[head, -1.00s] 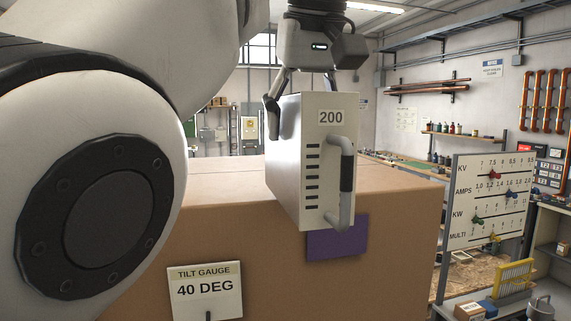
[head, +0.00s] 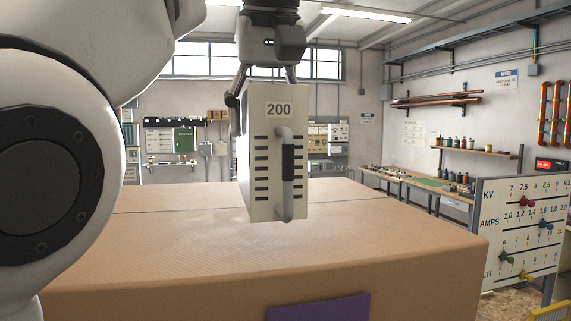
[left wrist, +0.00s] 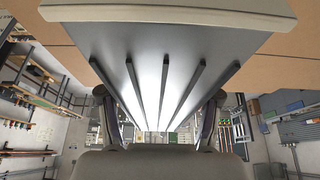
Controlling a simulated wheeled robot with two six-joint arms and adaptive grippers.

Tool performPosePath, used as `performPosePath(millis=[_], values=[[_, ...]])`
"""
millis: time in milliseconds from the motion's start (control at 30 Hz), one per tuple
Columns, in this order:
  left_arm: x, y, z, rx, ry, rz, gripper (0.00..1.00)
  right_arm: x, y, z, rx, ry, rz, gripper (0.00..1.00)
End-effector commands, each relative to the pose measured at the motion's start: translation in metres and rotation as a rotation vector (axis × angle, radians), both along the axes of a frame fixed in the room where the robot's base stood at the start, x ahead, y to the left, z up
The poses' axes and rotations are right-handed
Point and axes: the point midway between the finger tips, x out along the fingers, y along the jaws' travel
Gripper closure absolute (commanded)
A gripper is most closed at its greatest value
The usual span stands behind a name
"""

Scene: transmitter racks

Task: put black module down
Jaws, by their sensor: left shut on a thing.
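The module is a tall box with a cream front marked 200 (head: 262,165), rows of dark slots and a vertical grey handle with a black grip. No all-black module shows. My left gripper (head: 264,95) is shut on its upper part and holds it upright, front towards me. It hangs over the top of a large brown box (head: 400,235); I cannot tell whether its bottom touches. In the left wrist view, the module's grey ridged face (left wrist: 165,70) fills the middle between the fingers (left wrist: 160,120). My right gripper is not in view.
The brown box top around the module is clear. A purple patch (head: 320,308) is on its front face. A white panel with sliders (head: 520,235) stands at the right. Benches and shelves line the far walls.

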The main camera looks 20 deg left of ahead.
Motion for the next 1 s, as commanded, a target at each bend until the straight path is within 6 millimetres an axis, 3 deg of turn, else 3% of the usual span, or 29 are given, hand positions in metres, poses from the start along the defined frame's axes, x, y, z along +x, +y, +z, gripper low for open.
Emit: performPosePath(millis=[200, 333, 467, 667, 933, 967, 1000], values=[[0.007, 0.061, -0.005, -0.004, -0.001, 0.001, 1.0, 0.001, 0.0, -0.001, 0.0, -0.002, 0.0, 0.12], [0.01, 0.085, -0.007, -0.002, -0.001, -0.001, 1.0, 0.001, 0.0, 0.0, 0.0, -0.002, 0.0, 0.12], [0.012, 0.093, -0.013, 0.001, -0.002, -0.001, 1.0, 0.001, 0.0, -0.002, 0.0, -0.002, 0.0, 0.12], [0.011, 0.093, -0.041, 0.001, -0.001, -0.001, 1.0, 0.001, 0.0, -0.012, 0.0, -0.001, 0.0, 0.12], [0.012, 0.093, -0.043, 0.001, -0.003, -0.001, 1.0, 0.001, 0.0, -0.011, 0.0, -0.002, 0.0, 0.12], [0.012, 0.093, -0.045, 0.0, 0.001, -0.001, 0.3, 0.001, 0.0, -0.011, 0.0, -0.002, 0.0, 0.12], [0.012, 0.092, -0.045, 0.0, 0.001, -0.001, 0.16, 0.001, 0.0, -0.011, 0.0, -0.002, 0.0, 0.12]])
